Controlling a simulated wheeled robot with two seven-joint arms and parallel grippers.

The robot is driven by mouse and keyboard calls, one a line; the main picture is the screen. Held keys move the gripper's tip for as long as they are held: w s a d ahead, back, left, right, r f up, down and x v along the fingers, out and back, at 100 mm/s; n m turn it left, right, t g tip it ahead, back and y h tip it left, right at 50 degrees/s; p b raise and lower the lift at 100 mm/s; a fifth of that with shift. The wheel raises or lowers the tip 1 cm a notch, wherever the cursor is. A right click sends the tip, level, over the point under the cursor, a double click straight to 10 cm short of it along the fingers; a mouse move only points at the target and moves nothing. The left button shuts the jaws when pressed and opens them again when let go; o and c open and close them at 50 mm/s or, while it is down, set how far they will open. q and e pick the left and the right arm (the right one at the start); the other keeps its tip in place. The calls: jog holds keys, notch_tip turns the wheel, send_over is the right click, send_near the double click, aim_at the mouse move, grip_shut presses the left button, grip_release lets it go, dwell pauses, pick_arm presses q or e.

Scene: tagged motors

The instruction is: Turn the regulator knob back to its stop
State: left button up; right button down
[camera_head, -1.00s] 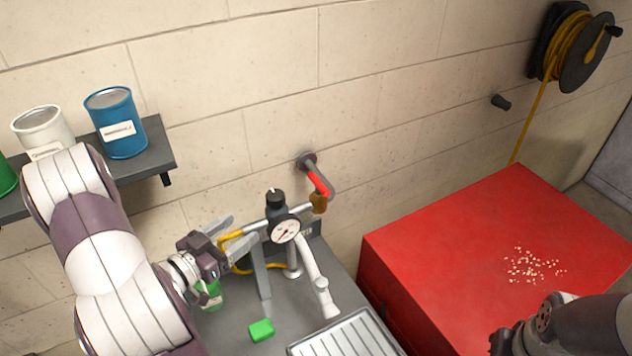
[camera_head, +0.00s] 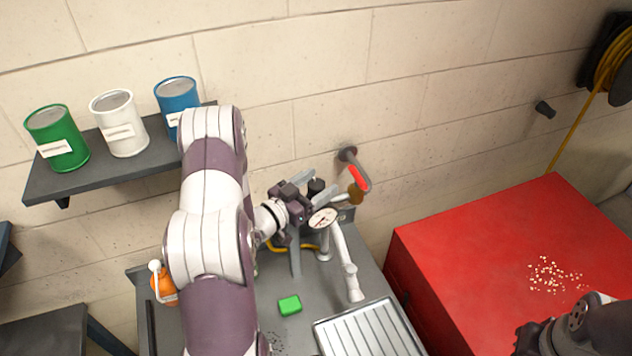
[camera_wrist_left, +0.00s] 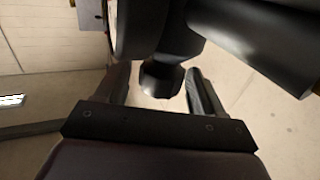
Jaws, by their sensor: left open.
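The regulator's black knob (camera_head: 316,187) stands above the white-faced gauge (camera_head: 323,218) in the head view. My left gripper (camera_head: 324,179) is open, with its two grey fingers on either side of the knob; I cannot tell whether they touch it. In the left wrist view a dark knob-like end (camera_wrist_left: 160,82) shows between the open fingers (camera_wrist_left: 160,92), with large dark shapes hiding what lies behind. My right gripper (camera_head: 530,338) is partly visible at the lower right, far from the regulator, and its fingers are unclear.
A red-handled wall valve (camera_head: 358,178) is close right of the knob. A green block (camera_head: 290,305) and a ribbed tray (camera_head: 368,332) are on the bench. A red cabinet (camera_head: 470,240) stands right. Green, white and blue cans sit on a shelf (camera_head: 85,165).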

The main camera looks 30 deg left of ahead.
pick_arm(q)
jog(key=shift+w, duration=0.1)
jog(key=c, duration=0.9)
jog(key=shift+c, duration=0.2)
jog(key=shift+f+y, duration=0.1)
jog(key=shift+y, duration=0.2)
